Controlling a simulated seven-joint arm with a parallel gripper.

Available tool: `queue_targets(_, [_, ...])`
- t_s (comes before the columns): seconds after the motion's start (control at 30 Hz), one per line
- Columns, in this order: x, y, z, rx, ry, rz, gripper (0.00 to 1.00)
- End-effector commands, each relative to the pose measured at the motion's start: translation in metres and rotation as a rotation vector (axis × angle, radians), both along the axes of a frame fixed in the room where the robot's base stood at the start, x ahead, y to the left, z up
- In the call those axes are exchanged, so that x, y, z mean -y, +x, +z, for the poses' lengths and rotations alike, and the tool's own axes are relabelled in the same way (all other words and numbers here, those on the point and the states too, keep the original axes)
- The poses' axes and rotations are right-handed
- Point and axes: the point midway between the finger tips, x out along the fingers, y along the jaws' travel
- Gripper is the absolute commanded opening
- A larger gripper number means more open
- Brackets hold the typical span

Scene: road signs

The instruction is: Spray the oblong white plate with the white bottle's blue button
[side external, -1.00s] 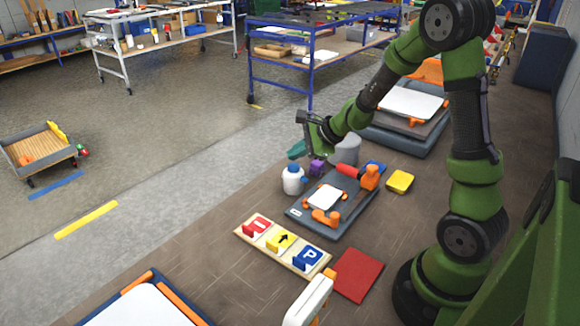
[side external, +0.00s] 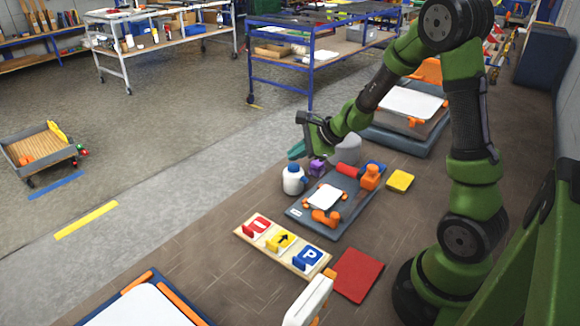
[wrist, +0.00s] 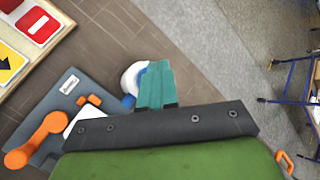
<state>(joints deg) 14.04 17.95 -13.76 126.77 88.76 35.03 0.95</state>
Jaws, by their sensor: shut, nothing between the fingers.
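The white bottle (side external: 293,183) with a blue top (side external: 292,169) stands upright on the brown floor, left of the grey board. The oblong white plate (side external: 325,197) lies on the grey board, held by orange clamps. My gripper (side external: 296,150) is shut and empty, with its teal fingers above the bottle and apart from it in the side view. In the wrist view the fingers (wrist: 155,84) partly hide the bottle (wrist: 131,78). Part of the plate (wrist: 84,119) shows there, and my gripper body covers the rest. The blue button itself cannot be made out clearly.
A purple piece (side external: 316,168) stands close to the bottle. A sign board (side external: 283,243), red panel (side external: 357,275) and yellow block (side external: 400,181) lie around. Floor left of the bottle is clear.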

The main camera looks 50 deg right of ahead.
Motion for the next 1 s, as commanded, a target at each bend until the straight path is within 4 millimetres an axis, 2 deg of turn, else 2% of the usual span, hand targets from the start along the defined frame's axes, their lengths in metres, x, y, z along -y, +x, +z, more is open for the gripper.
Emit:
queue_targets(0.2, [0.0, 0.0, -0.007, -0.002, 0.001, -0.001, 0.0])
queue_targets(1.0, [0.0, 0.0, -0.013, -0.001, 0.002, -0.001, 0.0])
